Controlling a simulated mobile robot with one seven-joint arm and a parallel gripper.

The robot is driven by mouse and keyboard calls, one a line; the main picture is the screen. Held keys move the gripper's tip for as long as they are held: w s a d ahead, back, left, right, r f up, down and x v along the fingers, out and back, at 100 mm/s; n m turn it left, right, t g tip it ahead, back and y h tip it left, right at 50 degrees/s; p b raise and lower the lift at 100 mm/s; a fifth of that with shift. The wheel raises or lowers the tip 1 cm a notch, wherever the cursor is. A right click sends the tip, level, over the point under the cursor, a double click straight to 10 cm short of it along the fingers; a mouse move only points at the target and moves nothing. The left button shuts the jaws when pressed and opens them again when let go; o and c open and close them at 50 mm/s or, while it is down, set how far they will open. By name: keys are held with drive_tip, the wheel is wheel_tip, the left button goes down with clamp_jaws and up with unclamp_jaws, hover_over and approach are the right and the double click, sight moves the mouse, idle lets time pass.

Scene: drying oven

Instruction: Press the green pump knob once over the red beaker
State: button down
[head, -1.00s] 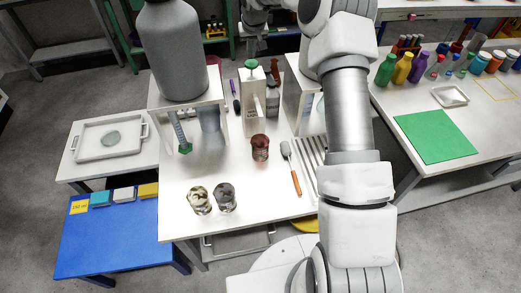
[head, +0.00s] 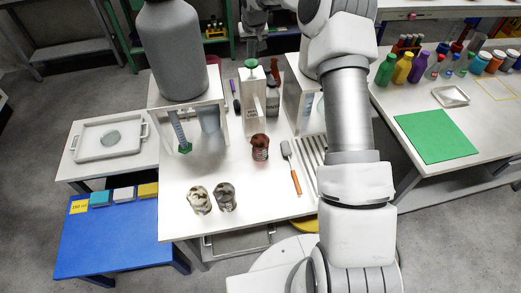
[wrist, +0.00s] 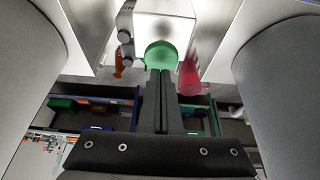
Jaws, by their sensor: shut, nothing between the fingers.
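The green pump knob (head: 250,64) sits on top of a white box-shaped dispenser (head: 252,95), whose spout points towards the front. The red beaker (head: 260,150) stands on the white table in front of the dispenser, below the spout side. In the wrist view my gripper (wrist: 158,73) is shut and empty, its fingertips just at the near edge of the green knob (wrist: 161,52). I cannot tell whether they touch it. In the head view my gripper's end is small and dark behind the knob, and its fingers are not clear.
A large grey tank (head: 175,50) stands on a white stand left of the dispenser. Two stained beakers (head: 200,200) stand at the front of the table. An orange-handled spatula (head: 292,168) lies right of the red beaker. A white stand is close on the dispenser's right.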

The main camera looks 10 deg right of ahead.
sight(252, 62)
drive_tip(key=shift+f+b, duration=1.2)
drive_tip(key=shift+f, duration=0.75)
drive_tip(key=shift+r, duration=0.1)
drive_tip(key=shift+r+p, duration=1.2)
drive_tip(key=shift+r, duration=0.7)
drive_tip(key=shift+r, duration=0.1)
drive_tip(key=shift+r+p, duration=1.85)
drive_tip(key=shift+r, duration=1.05)
